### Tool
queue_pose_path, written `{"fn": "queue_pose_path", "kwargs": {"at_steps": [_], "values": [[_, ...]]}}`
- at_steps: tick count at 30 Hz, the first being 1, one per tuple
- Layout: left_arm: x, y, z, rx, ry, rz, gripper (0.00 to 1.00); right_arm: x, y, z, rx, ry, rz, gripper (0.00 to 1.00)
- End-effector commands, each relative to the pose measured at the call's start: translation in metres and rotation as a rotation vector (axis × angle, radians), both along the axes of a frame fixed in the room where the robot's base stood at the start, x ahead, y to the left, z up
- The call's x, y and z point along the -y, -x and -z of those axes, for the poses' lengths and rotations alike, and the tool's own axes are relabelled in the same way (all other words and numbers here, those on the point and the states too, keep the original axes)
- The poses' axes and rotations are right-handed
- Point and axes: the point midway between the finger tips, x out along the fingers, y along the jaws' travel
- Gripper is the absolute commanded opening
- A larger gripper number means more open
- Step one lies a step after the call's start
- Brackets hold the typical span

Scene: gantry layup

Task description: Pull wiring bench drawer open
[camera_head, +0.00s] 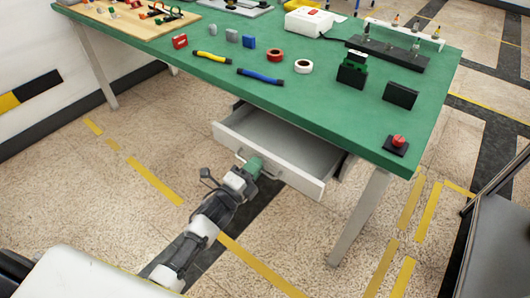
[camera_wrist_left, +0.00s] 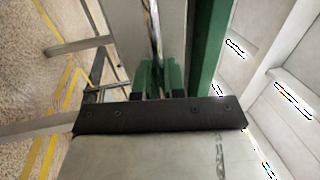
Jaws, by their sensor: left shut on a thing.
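The wiring bench (camera_head: 330,95) has a green top and pale legs. Its white drawer (camera_head: 302,180) stands partly open under the front edge, and its grey inside looks empty where it shows. My left gripper (camera_head: 258,168) is at the middle of the drawer front, shut on the drawer handle. In the left wrist view, the green fingers (camera_wrist_left: 156,76) close around the thin metal handle (camera_wrist_left: 154,32) in front of the pale drawer front. The fingers hide part of the handle. My right gripper is not in view.
A bench leg (camera_head: 360,215) stands right of the drawer. A dark-framed grey object (camera_head: 510,240) is at the right edge.

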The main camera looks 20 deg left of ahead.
Motion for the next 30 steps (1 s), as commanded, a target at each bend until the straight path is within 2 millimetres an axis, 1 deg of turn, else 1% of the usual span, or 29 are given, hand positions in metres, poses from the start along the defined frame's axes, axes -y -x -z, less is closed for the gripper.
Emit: {"fn": "queue_pose_path", "kwargs": {"at_steps": [1, 3, 6, 9, 15, 21, 30], "values": [[-0.005, 0.015, -0.002, -0.006, -0.001, -0.001, 0.00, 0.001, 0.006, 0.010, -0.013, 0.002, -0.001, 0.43], [-0.011, 0.033, -0.002, -0.005, 0.000, 0.000, 0.00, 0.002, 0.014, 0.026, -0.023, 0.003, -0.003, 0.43], [-0.020, 0.057, -0.002, -0.005, 0.000, -0.001, 0.00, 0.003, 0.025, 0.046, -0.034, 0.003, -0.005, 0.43], [-0.028, 0.078, -0.001, -0.005, 0.000, -0.001, 0.00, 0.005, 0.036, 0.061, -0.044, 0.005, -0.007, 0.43], [-0.039, 0.110, -0.001, -0.002, 0.000, 0.000, 0.00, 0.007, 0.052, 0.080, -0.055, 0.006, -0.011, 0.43], [-0.044, 0.124, 0.000, -0.001, 0.001, 0.000, 0.00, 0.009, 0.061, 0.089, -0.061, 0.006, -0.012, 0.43], [-0.045, 0.125, 0.000, 0.000, 0.001, 0.000, 0.00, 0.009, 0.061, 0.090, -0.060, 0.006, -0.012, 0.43]]}}
